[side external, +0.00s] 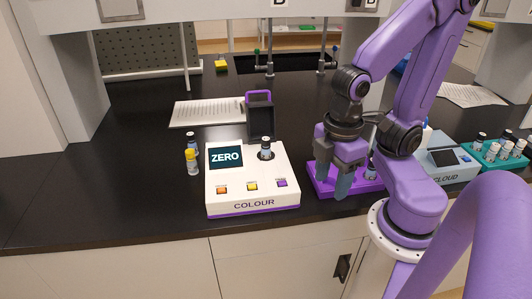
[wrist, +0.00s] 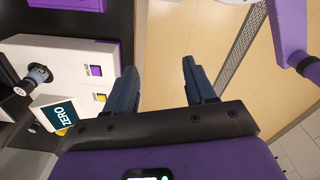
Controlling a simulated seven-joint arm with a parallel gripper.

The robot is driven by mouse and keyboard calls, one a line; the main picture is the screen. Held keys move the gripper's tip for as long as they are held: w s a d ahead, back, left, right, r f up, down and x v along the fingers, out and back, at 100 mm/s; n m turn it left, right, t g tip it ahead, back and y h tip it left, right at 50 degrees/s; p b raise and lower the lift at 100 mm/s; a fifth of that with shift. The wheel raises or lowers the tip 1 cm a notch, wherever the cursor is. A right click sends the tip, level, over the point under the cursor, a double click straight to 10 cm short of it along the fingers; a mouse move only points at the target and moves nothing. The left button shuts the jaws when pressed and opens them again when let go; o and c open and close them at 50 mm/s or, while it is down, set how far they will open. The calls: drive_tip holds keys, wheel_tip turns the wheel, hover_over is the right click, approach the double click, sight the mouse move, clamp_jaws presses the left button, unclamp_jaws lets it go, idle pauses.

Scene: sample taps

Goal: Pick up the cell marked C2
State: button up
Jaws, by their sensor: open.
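My gripper (side external: 343,188) is open, pointing down in front of the purple rack (side external: 318,182); in the wrist view its fingers (wrist: 158,70) are apart with nothing between them. A dark-capped cell (side external: 372,167) stands in the purple rack, partly hidden by my arm. Another cell (side external: 265,149) stands in the well of the COLOUR meter (side external: 232,188); it also shows in the wrist view (wrist: 38,76). A yellow-labelled cell (side external: 192,162) and a dark-capped cell (side external: 191,143) stand left of the meter. No mark C2 is readable on any cell.
The meter's lid (side external: 260,115) stands open and its screen reads ZERO. The CLOUD meter (side external: 446,163) and a teal rack (side external: 495,155) with several cells are at the right. Papers (side external: 205,112) lie behind. The bench's front edge is close to my gripper.

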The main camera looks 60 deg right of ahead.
drive_tip(key=n+t+h, duration=0.9)
drive_tip(key=n+t, duration=0.6)
drive_tip(key=n, duration=0.2)
approach(266, 139)
drive_tip(key=shift+x, duration=5.05)
drive_tip(key=shift+f, duration=0.1)
drive_tip(key=c, duration=1)
drive_tip(key=shift+r, duration=5)
